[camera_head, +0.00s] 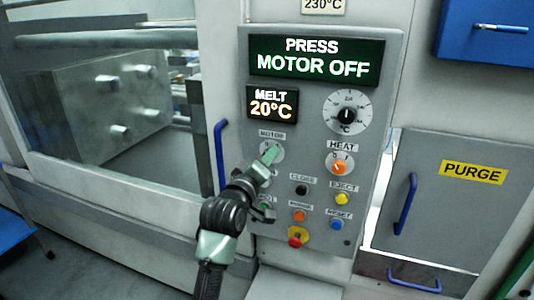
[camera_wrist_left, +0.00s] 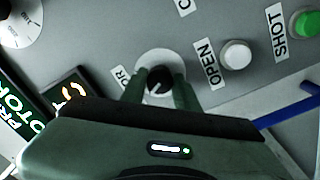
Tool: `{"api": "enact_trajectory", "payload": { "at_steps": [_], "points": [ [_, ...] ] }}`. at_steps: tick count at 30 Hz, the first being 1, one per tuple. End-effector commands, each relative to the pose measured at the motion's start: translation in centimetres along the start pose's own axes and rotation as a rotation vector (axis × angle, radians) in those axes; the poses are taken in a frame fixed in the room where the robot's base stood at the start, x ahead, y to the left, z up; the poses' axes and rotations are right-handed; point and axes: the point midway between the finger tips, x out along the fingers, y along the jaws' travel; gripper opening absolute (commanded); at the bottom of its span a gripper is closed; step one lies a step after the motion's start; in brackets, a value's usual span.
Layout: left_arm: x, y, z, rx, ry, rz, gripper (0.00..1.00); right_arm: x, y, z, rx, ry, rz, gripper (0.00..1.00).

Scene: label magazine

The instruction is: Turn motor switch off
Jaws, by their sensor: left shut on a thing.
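The motor switch is a small black knob (camera_wrist_left: 159,78) on a round white plate (camera_wrist_left: 147,60), seen in the left wrist view. In the head view it is under the MOTOR label (camera_head: 272,135), with the knob mostly hidden by my fingers. My left gripper (camera_head: 269,157) reaches up to the panel from below. In the left wrist view my left gripper (camera_wrist_left: 160,88) has one finger on each side of the knob and is shut on it. A display (camera_head: 316,57) reads PRESS MOTOR OFF. My right gripper does not show.
The panel (camera_head: 364,190) also carries an orange HEAT knob (camera_head: 339,167), a temperature dial (camera_head: 347,114) and several buttons. A red-yellow button (camera_head: 298,237) sits low. A blue handle (camera_head: 221,155) stands left of the panel, and a PURGE door (camera_head: 440,215) is at the right.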

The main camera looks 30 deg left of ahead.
Motion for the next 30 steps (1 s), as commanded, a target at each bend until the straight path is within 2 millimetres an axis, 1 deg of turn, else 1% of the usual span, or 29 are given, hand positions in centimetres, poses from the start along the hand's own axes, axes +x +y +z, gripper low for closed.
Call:
{"api": "enact_trajectory", "payload": {
  "at_steps": [1,3,12,28,29,30],
  "points": [
    [0.01,0.06,-0.02,-0.036,-0.001,-0.004,0.00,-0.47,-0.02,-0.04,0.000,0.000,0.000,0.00],
    [0.01,0.04,0.03,-0.076,-0.001,-0.003,0.00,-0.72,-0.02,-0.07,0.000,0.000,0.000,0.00],
    [0.01,-0.05,0.09,-0.180,0.002,-0.003,0.00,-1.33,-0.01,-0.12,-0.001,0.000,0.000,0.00],
    [0.01,-0.13,0.10,-0.200,0.003,-0.003,0.00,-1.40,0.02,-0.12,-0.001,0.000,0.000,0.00],
    [0.01,-0.13,0.10,-0.200,0.003,-0.003,0.36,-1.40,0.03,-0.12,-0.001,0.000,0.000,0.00],
    [0.01,-0.12,0.09,-0.199,0.004,-0.003,0.47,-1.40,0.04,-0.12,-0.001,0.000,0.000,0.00]
  ]
}}
